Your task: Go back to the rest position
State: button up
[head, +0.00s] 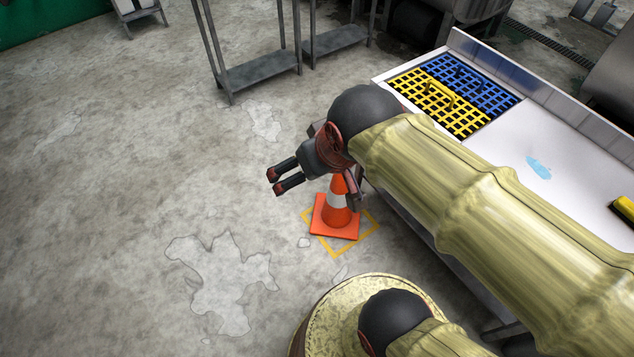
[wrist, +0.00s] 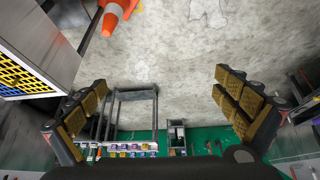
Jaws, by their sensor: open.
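My gripper (head: 279,180) is in the middle of the head view, stretched out to the left past the table's edge over the floor. Its two fingers are apart with nothing between them. In the wrist view my gripper (wrist: 158,105) shows its fingers spread wide at left and right, with only floor and distant shelving beyond. My arm crosses the head view from the lower right and hides part of the table.
A white table (head: 545,135) with yellow (head: 437,100) and blue (head: 470,82) grids stands at right. An orange cone (head: 337,215) stands on the floor inside a yellow square, below my gripper in the picture. Metal stands (head: 258,75) are at the back. Open floor lies left.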

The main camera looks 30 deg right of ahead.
jog(key=s, duration=0.2)
jog(key=s+a, duration=0.1)
jog(key=shift+s+f, duration=0.25)
jog(key=shift+s, duration=0.15)
notch_tip(320, 180, up, 6)
jog(key=p, duration=0.6)
jog(key=shift+r, duration=0.25)
jog(key=shift+f, duration=0.1)
jog(key=shift+c, duration=0.8)
